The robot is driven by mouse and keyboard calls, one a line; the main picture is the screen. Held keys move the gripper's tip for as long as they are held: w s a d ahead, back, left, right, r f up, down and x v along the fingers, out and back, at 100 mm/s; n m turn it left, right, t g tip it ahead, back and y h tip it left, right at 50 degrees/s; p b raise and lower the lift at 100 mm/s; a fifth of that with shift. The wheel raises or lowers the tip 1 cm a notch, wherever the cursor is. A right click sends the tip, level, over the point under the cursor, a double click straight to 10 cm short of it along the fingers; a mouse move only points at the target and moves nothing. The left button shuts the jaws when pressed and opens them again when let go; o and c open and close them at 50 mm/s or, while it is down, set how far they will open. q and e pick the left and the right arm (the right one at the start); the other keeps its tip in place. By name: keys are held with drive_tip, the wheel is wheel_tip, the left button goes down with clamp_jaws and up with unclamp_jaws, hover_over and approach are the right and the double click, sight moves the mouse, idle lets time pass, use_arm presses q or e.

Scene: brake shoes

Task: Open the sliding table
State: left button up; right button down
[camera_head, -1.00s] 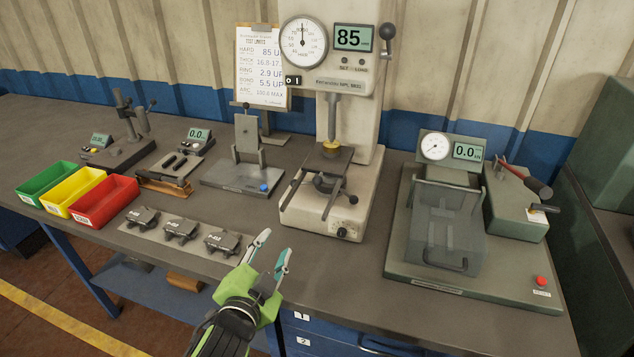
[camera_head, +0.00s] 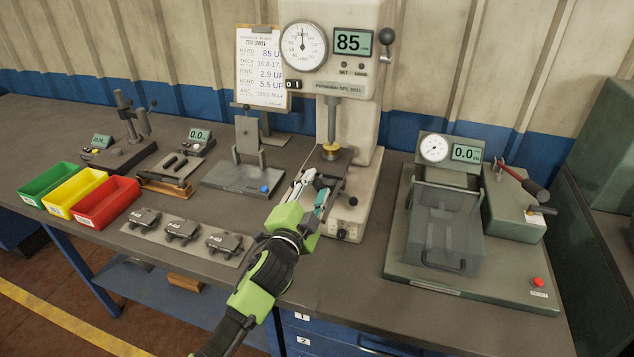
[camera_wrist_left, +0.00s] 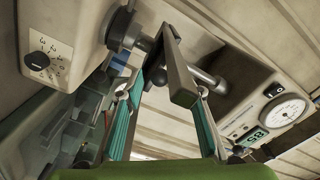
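The hardness tester (camera_head: 362,120) stands at the middle of the bench, its display reading 85. Its dark sliding table (camera_head: 337,167) sits under the vertical spindle (camera_head: 332,120); its front part is largely covered by my gripper. My left gripper (camera_head: 315,187) is at the table's front rails, fingers apart. In the left wrist view a grey bar (camera_wrist_left: 181,75) shows between and beyond the two teal-padded fingers (camera_wrist_left: 162,100). I cannot tell whether either finger touches it. A ball-ended lever (camera_wrist_left: 205,80) lies just behind the bar. My right gripper is not in view.
Green, yellow and red bins (camera_head: 106,203) stand at the left. A guarded machine (camera_head: 440,230) stands right.

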use_arm(q)
drive_tip(key=shift+x, duration=0.9)
clamp_jaws()
drive_tip(key=shift+s, duration=0.1)
